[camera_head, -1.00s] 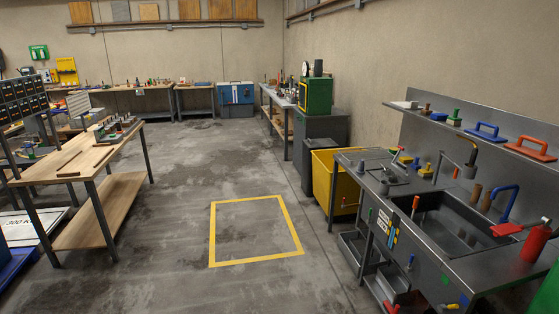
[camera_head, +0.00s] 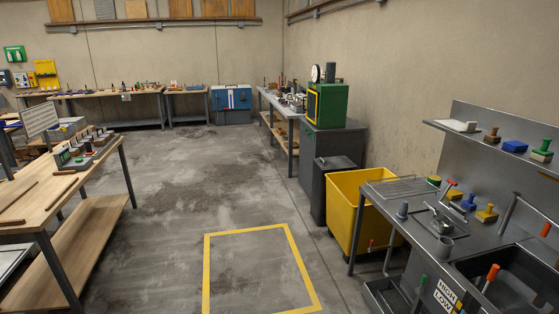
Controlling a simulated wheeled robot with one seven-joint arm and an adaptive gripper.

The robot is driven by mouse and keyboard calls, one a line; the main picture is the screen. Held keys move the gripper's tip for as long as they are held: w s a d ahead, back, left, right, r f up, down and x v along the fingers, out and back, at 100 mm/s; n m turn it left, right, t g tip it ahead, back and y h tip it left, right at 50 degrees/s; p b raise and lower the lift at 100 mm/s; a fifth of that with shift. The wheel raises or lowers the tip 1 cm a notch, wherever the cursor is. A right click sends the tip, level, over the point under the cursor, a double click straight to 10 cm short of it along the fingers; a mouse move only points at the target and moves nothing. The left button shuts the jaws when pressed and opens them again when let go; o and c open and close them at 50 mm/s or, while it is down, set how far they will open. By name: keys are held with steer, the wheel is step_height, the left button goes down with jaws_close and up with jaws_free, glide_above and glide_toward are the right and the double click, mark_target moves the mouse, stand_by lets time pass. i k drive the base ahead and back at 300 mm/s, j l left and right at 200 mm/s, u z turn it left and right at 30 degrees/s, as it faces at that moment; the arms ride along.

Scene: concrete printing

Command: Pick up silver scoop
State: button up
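I cannot make out a silver scoop for certain in the head view. Small grey metal items, among them a grey cup (camera_head: 444,246), stand on the steel sink counter (camera_head: 405,193) at the right. Small tools also stand on the far benches, too small to tell apart. My gripper is not in the view.
A wooden workbench (camera_head: 48,203) stands at the left. A yellow bin (camera_head: 352,213), a dark grey bin (camera_head: 331,190) and a green machine (camera_head: 328,104) line the right wall. A yellow floor square (camera_head: 214,275) lies ahead. The middle floor is clear.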

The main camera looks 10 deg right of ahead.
mark_target(442, 224)
steer(key=i+z, duration=0.2)
steer(key=i, duration=0.8)
steer(key=i+z, duration=0.25)
steer(key=i, duration=0.8)
steer(key=i+z, duration=0.4)
steer(key=i+j+z, duration=0.35)
steer(key=i, duration=0.15)
steer(key=i+z, duration=0.2)
steer(key=z, duration=0.2)
steer(key=i+z, duration=0.25)
steer(key=z, duration=0.15)
steer(key=i+z, duration=0.2)
steer(key=z, duration=0.2)
